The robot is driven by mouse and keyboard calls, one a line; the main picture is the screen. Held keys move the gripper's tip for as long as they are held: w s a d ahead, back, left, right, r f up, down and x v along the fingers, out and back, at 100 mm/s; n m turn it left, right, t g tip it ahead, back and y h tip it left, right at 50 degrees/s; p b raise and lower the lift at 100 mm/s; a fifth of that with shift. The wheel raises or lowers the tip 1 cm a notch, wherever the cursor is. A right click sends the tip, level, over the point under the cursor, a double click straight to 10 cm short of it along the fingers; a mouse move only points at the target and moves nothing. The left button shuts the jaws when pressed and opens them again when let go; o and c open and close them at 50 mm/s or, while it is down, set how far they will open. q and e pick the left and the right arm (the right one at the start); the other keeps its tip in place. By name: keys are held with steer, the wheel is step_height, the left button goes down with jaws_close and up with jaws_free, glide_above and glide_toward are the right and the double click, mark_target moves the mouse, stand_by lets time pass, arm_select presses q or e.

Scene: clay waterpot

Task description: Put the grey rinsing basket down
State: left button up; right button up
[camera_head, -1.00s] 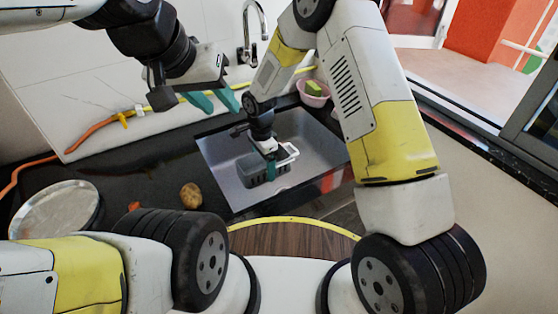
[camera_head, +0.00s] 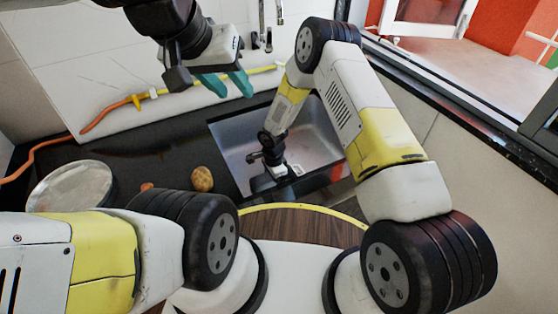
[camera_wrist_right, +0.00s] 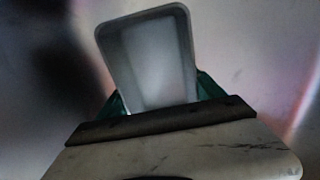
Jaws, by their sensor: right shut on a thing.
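The grey rinsing basket (camera_head: 262,184) is at the near part of the sink (camera_head: 232,150) in the head view, mostly covered by my right gripper (camera_head: 276,176). In the right wrist view, the basket (camera_wrist_right: 188,55) shows as a pale grey open box between the teal fingers of my right gripper (camera_wrist_right: 162,98). That gripper is shut on it. Whether the basket's underside touches the sink floor is not visible. My left gripper (camera_head: 229,87) is open and empty, high at the back, left of the sink.
The dark counter (camera_head: 150,150) left of the sink holds a round metal plate (camera_head: 70,186), a potato (camera_head: 202,179) and a small orange piece (camera_head: 147,187). A yellow and orange hose (camera_head: 110,112) runs along the wall. The faucet (camera_head: 264,30) stands behind the sink.

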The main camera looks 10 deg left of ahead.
steer(key=shift+f, duration=0.35)
steer(key=shift+f, duration=0.2)
steer(key=o, duration=1.6)
